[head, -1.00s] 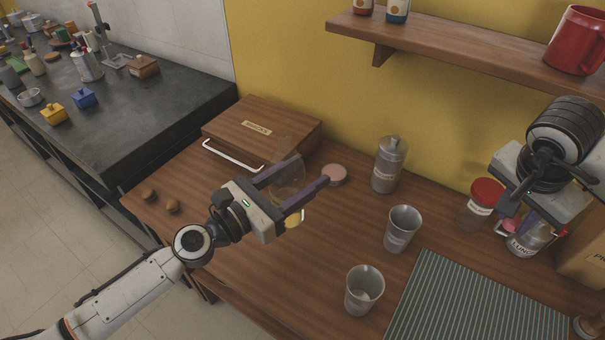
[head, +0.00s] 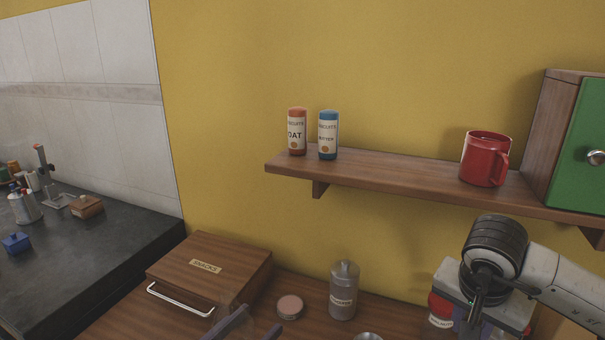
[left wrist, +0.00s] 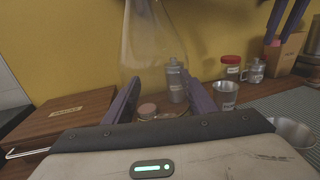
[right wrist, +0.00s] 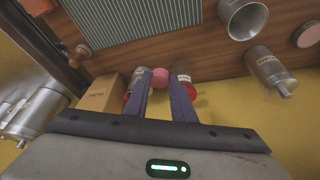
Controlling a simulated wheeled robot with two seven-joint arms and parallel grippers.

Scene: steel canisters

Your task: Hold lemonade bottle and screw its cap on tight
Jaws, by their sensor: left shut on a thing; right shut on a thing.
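The clear lemonade bottle (left wrist: 152,48) stands between the fingers of my left gripper (left wrist: 158,92), which is shut on it. Its upper end runs to the top edge of the left wrist view. In the head view only the tips of my left gripper (head: 254,326) show at the bottom edge, and the bottle is barely visible there. My right gripper (head: 482,296) is at the right in the head view, well apart from the bottle. In the right wrist view a pink round cap (right wrist: 160,73) sits between its fingertips, and the gripper is shut on it.
A wooden snacks box (head: 210,268), a pink-lidded tin (head: 290,307) and a grey bottle (head: 343,292) stand along the wall. A red-lidded jar (head: 440,312) is beside my right gripper. A shelf (head: 400,178) holds two biscuit tins and a red mug (head: 485,158).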

